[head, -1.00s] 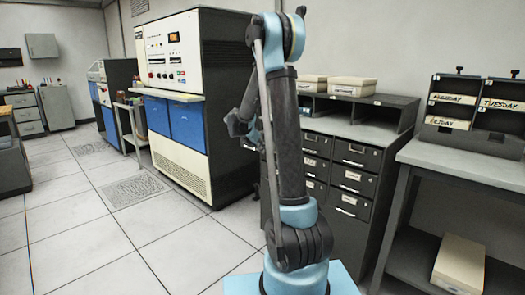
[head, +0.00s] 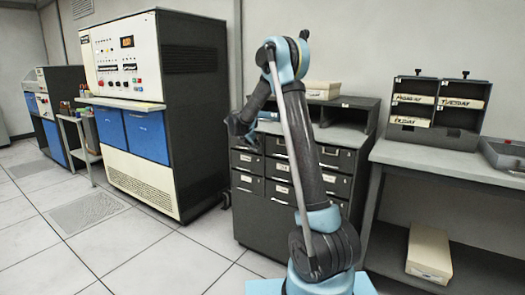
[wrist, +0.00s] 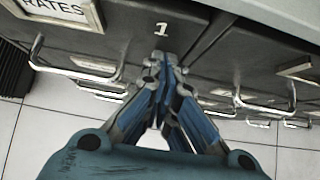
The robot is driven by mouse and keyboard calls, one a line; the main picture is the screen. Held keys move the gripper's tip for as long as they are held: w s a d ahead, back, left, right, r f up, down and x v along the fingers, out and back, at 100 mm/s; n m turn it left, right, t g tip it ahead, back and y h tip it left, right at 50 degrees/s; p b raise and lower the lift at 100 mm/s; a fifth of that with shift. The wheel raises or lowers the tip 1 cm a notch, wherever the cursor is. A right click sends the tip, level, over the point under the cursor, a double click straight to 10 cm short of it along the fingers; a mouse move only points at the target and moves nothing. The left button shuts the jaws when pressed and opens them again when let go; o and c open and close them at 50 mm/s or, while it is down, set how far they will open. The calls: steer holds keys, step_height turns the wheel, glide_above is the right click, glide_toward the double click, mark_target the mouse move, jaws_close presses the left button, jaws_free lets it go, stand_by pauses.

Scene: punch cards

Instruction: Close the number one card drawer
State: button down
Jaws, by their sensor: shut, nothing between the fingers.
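A white number 1 is on a dark card-drawer surface (wrist: 162,33) at the top middle of the wrist view. My gripper (wrist: 163,60) is shut and empty, its blue-and-grey fingers together just below the number. I cannot tell whether the fingertips touch the drawer. Wire handles show on both sides, one at the left (wrist: 75,70) and one at the right (wrist: 242,103). In the head view my gripper (head: 238,124) is at the upper left of the dark drawer cabinet (head: 268,222). My arm hides part of the cabinet, and how far the number one drawer stands out is unclear.
A large computer cabinet (head: 150,165) with blue panels stands left of the drawers. A grey table (head: 440,160) on the right holds day-labelled racks (head: 437,105), with a cream box (head: 429,252) on its lower shelf. The tiled floor at the front left is clear.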

steer(key=shift+w+d+r, duration=0.1)
steer(key=shift+w+d, duration=0.2)
steer(key=shift+w, duration=0.05)
